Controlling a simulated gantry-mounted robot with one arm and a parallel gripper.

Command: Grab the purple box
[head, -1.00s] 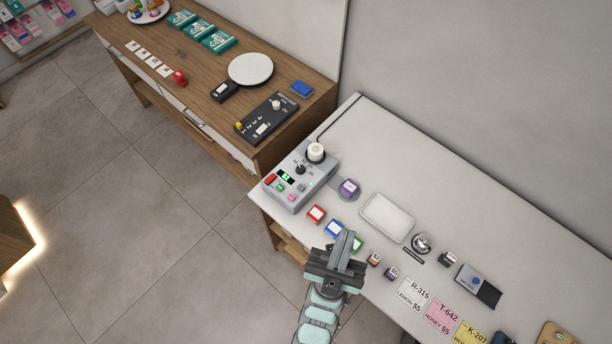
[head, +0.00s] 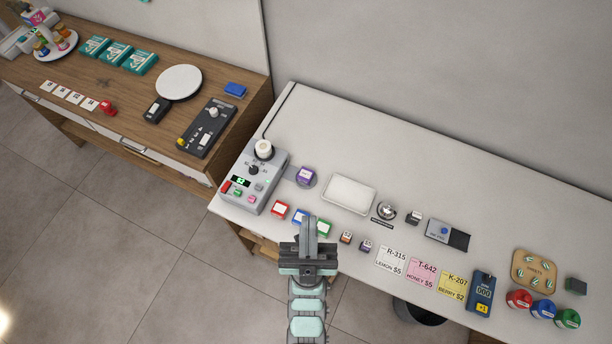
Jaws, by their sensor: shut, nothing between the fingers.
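The purple box (head: 306,176) with a white label is on the white counter (head: 430,165), right beside the grey control machine (head: 266,183). It sits on a small grey plate that joins the machine. My gripper (head: 309,226) is over the counter's front edge, below and apart from the purple box in the picture. Its fingers are together and hold nothing. The gripper partly covers the area near the blue and green boxes.
A white tray (head: 349,194) and a silver bell (head: 387,211) lie to the right. Price cards line the front. The back of the counter is clear.

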